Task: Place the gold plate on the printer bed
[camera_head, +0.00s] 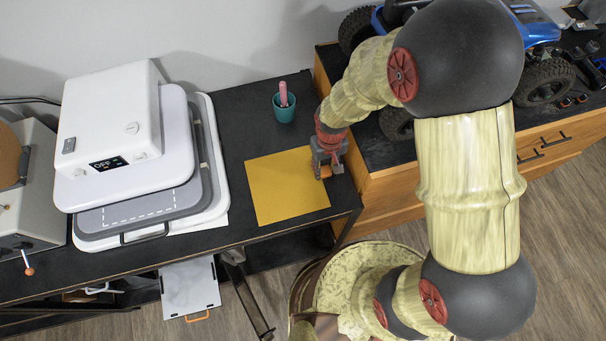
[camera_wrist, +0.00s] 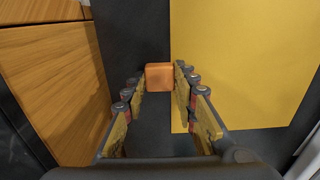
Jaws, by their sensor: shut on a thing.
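The gold plate (camera_head: 284,190) lies on or just over the black tabletop, flat and square, and fills the right of the wrist view (camera_wrist: 240,60). My gripper (camera_head: 326,170) is at its right edge in the head view. In the wrist view my fingers (camera_wrist: 160,84) are shut on an orange block (camera_wrist: 159,76), which looks like a tab on the plate's edge. The white machine (camera_head: 112,115) at the left shows "OFF". Its grey bed (camera_head: 143,209) has a dashed white outline; the back of the bed is hidden under the white upper part.
A teal cup (camera_head: 284,111) with a pink item stands behind the plate. A wooden cabinet (camera_head: 390,196) rises to the right, with a blue crawler (camera_head: 545,30) on top. A white panel (camera_head: 190,288) with an orange handle sits below the table edge. Black tabletop is bare between machine and plate.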

